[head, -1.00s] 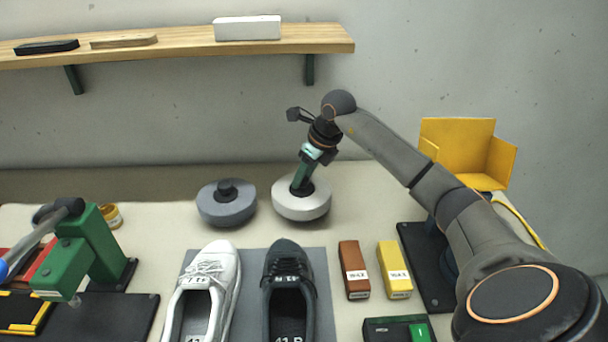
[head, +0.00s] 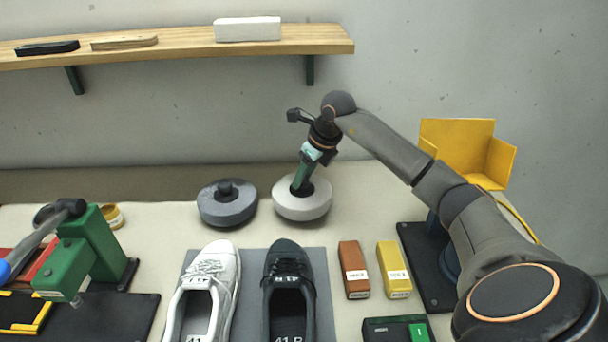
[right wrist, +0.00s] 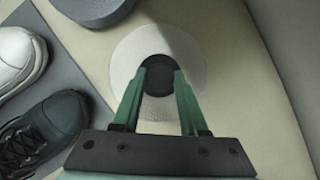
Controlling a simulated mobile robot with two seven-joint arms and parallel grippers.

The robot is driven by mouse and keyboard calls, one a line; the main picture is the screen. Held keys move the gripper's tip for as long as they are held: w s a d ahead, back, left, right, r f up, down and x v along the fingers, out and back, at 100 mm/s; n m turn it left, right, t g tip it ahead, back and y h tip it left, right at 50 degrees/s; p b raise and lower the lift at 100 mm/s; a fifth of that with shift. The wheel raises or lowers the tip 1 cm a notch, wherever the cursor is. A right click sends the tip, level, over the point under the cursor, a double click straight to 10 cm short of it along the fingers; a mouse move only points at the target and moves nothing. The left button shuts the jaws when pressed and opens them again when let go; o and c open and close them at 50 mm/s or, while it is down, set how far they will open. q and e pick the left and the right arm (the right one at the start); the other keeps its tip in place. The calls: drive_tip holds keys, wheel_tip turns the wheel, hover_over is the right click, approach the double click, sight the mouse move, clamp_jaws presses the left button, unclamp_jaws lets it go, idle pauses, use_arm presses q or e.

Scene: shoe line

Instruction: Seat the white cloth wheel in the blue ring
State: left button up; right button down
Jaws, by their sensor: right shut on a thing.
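The white cloth wheel (head: 303,205) stands on the beige table at the back, right of a grey wheel. It is a thick pale disc with a dark hub in its middle. My right gripper (head: 298,190) reaches down from above and is shut on this hub. In the right wrist view, the green fingers (right wrist: 158,82) lie on either side of the dark hub, with the white wheel (right wrist: 188,55) spread around it. I cannot make out a clear blue ring. A dark bluish rounded part (head: 449,258) shows on a black plate, mostly hidden behind my right arm. My left gripper is not in view.
The grey wheel (head: 227,205) stands close by on the left. A white shoe (head: 224,265) and a black shoe (head: 289,262) lie on a grey mat in front. Brown (head: 353,270) and yellow (head: 394,270) blocks, a yellow holder (head: 458,142) and a green press (head: 85,250) stand around.

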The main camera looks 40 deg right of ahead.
sight(311, 194)
drive_tip(key=shift+f+b, duration=0.45)
drive_tip(key=shift+f, duration=0.15)
drive_tip(key=c, duration=0.7)
unclamp_jaws()
drive_tip(key=shift+p+v, duration=1.7)
drive_tip(key=shift+v, duration=1.1)
drive_tip(key=p+v, duration=0.2)
drive_tip(key=v, duration=0.3)
drive_tip(key=shift+r, duration=0.25)
drive_tip(key=shift+s, duration=0.1)
